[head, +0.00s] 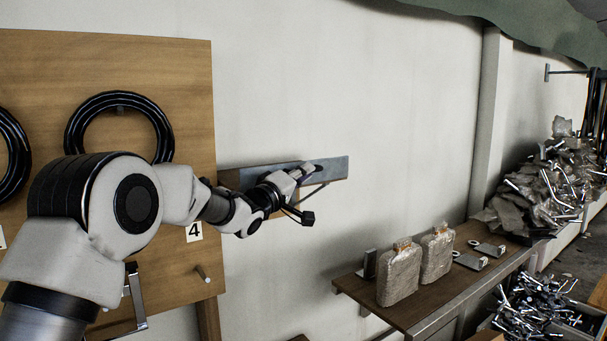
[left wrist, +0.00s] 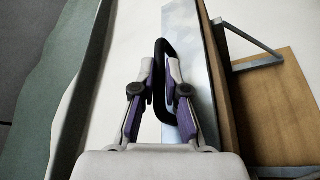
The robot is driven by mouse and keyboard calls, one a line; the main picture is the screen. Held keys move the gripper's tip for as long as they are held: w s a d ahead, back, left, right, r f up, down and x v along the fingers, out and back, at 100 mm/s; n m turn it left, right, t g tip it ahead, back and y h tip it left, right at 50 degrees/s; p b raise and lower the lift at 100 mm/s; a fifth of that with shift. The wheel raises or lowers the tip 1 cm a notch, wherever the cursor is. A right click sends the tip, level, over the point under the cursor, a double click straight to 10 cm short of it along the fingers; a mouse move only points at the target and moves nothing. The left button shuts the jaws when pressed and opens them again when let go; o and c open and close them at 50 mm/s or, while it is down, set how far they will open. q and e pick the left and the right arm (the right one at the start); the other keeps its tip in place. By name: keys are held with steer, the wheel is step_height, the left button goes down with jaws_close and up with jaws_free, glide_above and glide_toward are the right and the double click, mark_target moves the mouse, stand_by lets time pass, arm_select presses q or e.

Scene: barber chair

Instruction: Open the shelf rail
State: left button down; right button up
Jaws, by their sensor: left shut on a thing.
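The shelf rail (head: 335,168) is a long grey metal strip along the pale wall, beside the wooden board; it also shows in the left wrist view (left wrist: 183,40). A black loop handle (left wrist: 158,105) stands at the rail. My left gripper (head: 308,172) reaches the rail from the left. In the left wrist view my left gripper (left wrist: 161,70) has its purple-and-grey fingers shut on the handle, one on each side. The gripper hides part of the rail in the head view. My right gripper is in neither view.
A wooden board (head: 190,90) with black rings (head: 78,105) is on the left. Below right, a wooden shelf (head: 415,305) holds two wrapped packages (head: 400,275) and small metal parts. A heap of wrapped parts (head: 545,190) lies farther right. The wall between is bare.

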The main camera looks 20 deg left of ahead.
arm_select(q)
steer(key=shift+f+m+b, duration=0.1)
steer(key=shift+m+b, duration=0.2)
steer(key=shift+b, duration=0.15)
step_height(320, 180, down, 8)
steer(key=m+g+h+b, duration=0.5)
steer(key=m+h+b, duration=0.3)
steer(key=m, duration=1.6)
steer(key=shift+m+h+b, duration=0.3)
steer(key=shift+h, duration=0.9)
steer(key=c, duration=1.2)
jaws_free()
steer(key=shift+d, duration=0.1)
